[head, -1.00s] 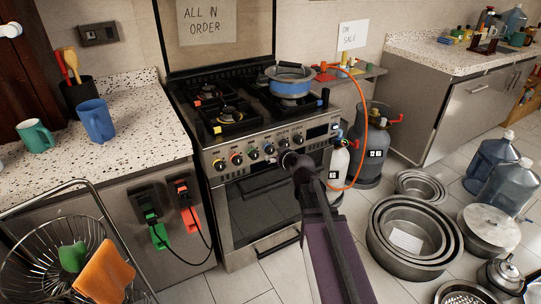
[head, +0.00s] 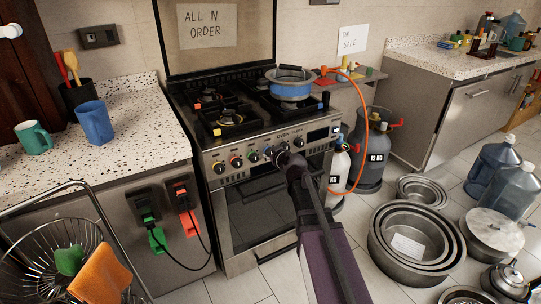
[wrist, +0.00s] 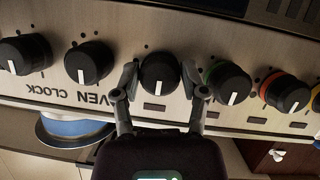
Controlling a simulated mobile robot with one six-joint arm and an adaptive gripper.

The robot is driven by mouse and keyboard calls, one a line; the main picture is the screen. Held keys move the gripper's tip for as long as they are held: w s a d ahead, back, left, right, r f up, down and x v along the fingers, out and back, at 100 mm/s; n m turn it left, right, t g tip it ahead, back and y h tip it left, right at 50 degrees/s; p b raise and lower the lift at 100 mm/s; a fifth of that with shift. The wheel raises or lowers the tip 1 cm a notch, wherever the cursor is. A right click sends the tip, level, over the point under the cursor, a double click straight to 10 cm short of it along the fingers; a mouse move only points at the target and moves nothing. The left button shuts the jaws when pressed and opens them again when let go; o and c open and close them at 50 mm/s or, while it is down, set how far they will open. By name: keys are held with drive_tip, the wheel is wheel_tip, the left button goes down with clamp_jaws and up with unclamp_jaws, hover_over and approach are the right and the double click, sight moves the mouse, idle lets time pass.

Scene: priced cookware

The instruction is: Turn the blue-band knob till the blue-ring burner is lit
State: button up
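The steel stove (head: 265,180) has a row of dark knobs with coloured bands along its front. My gripper (head: 284,161) is at the middle of this row. In the wrist view my gripper (wrist: 159,76) is open, one finger on each side of a dark knob (wrist: 160,73) with a white mark pointing down. Thin gaps seem to show beside it, and I see no clear band colour on it. A green-band knob (wrist: 228,82) is to its right. A blue pot (head: 290,88) stands on the right side. I see no clear flame.
Plain knobs (wrist: 88,62) are left of my fingers in the wrist view. An orange hose (head: 365,130) loops beside the stove to gas cylinders (head: 374,155). Steel basins (head: 410,240) stand on the floor at right. A counter (head: 130,140) with mugs is at left.

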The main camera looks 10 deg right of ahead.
drive_tip(key=c, duration=0.4)
drive_tip(key=shift+o, duration=0.2)
drive_tip(key=shift+y, duration=0.3)
drive_tip(key=m+y, duration=0.1)
drive_tip(key=m, duration=0.2)
drive_tip(key=shift+g+y, duration=0.3)
drive_tip(key=shift+y, duration=0.1)
drive_tip(key=m+y+b, duration=0.1)
drive_tip(key=m+y, duration=0.1)
drive_tip(key=m, duration=0.1)
drive_tip(key=shift+f+b, duration=0.15)
drive_tip(key=shift+b, duration=0.15)
drive_tip(key=m+y+b, duration=0.3)
drive_tip(key=m, duration=0.2)
drive_tip(key=shift+f, duration=0.1)
drive_tip(key=m+y+b, duration=0.1)
drive_tip(key=m+b, duration=0.1)
drive_tip(key=m, duration=0.1)
drive_tip(key=shift+t, duration=0.4)
drive_tip(key=shift+r+m, duration=0.2)
drive_tip(key=shift+m, duration=0.1)
drive_tip(key=o, duration=1.1)
drive_tip(key=shift+o, duration=0.2)
